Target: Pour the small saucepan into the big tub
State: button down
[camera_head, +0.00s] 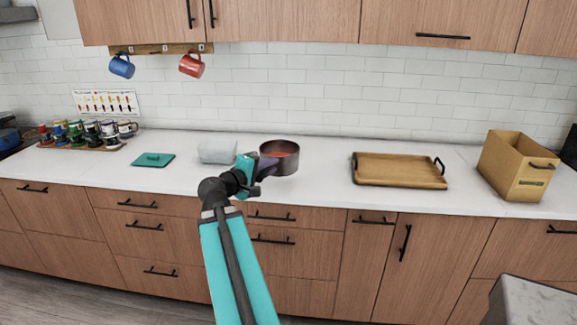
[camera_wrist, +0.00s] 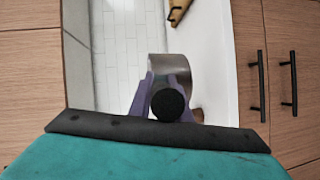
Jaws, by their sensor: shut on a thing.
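The small saucepan (camera_head: 280,166) is dark metal, upright, with something red inside. It is at the counter's front half; I cannot tell whether its base touches the counter. My gripper (camera_head: 262,170) is at its near left side, shut on its handle. In the wrist view, the purple fingers of my gripper (camera_wrist: 168,92) close around the handle's round black end, and the pan's metal wall (camera_wrist: 180,66) shows beyond them. The big tub (camera_head: 216,153) is a pale translucent container on the counter, just left of the saucepan. Its inside is hard to see.
A teal lid (camera_head: 153,159) lies left of the tub. Several cups (camera_head: 90,132) stand further left. A wooden tray (camera_head: 400,171) and an open cardboard box (camera_head: 519,165) are on the right. Mugs (camera_head: 192,64) hang above. The counter is clear between saucepan and tray.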

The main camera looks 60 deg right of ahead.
jog(key=w+a+f+n+t+y+b, duration=0.1)
jog(key=w+a+f+n+t, duration=0.25)
jog(key=w+a, duration=0.55)
jog(key=w+a+f+n+t+y+b, duration=0.1)
jog(key=w+a+f+n+t+b, duration=0.2)
jog(key=w+a, duration=0.55)
jog(key=w+a+f+n+t+y, duration=0.1)
jog(key=w+a+f+n+t, duration=0.15)
jog(key=w+a+t, duration=0.5)
jog(key=w+a+f+n+t+y+b, duration=0.1)
jog(key=w+a+f+n+y, duration=0.1)
jog(key=w+a, duration=0.45)
jog(key=w+a+f+n+y+b, duration=0.1)
jog(key=w+a+n+y, duration=0.2)
jog(key=a, duration=0.6)
jog(key=w+a+r+n+y, duration=0.1)
jog(key=a+y, duration=0.1)
jog(key=a, duration=0.3)
jog(key=w+a+r+n+t+y, duration=0.1)
jog(key=a+r+n+y, duration=0.1)
jog(key=a, duration=0.4)
jog(key=w+a+r+n+t+y+b, duration=0.1)
jog(key=a+y, duration=0.3)
jog(key=a, duration=0.2)
jog(key=shift+w+a+r+n, duration=0.25)
jog(key=shift+w+r+n, duration=0.1)
jog(key=shift+w+n, duration=0.05)
